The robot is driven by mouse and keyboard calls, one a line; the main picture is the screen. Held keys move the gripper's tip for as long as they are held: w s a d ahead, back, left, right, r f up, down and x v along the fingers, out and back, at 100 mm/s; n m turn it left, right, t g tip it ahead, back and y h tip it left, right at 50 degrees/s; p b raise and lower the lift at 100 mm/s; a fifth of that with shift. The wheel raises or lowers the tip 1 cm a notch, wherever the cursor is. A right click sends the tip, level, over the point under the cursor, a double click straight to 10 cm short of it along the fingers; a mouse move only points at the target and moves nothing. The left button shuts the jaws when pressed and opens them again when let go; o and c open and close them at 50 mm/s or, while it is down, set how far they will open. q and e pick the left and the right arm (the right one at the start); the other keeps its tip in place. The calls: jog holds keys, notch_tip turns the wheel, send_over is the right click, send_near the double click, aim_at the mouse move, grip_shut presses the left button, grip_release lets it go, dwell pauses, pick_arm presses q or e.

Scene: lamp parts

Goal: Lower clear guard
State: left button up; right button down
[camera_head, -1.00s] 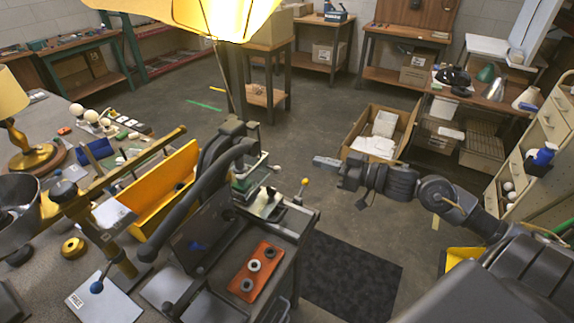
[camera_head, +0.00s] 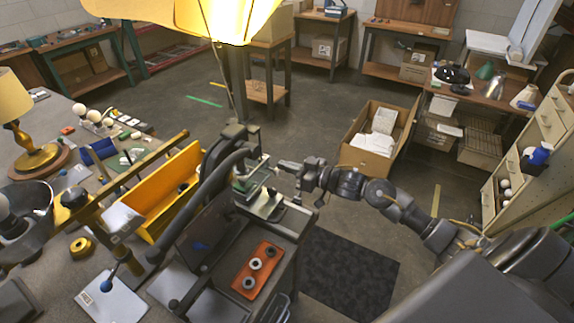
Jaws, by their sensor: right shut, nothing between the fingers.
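The clear guard (camera_head: 254,178) is a greenish see-through pane at the front of the dark bench press (camera_head: 228,150). It looks raised and tilted, with the press's green-grey bed (camera_head: 266,207) below it. My right gripper (camera_head: 279,166) comes in from the right and is shut and empty. Its tips are close to the guard's right edge. I cannot tell whether they touch it. My left gripper is not in view.
An orange tray (camera_head: 258,270) with several dark and light rings lies in front of the press. A yellow bin (camera_head: 165,190) stands left of it. A lit lampshade (camera_head: 235,18) hangs above. An open cardboard box (camera_head: 366,160) is on the floor behind my right arm.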

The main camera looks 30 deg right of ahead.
jog(key=shift+w+a+f, duration=0.1)
jog(key=shift+f, duration=0.15)
notch_tip(320, 180, down, 5)
jog(key=shift+f+b, duration=0.2)
jog(key=shift+b, duration=0.9)
notch_tip(320, 180, up, 5)
jog(key=d+p, duration=0.1)
jog(key=p, duration=0.4)
jog(key=b+v, duration=0.3)
jog(key=v, duration=0.7)
jog(key=shift+s+f+b, duration=0.15)
jog(key=shift+s+b, duration=0.1)
jog(key=shift+b, duration=0.1)
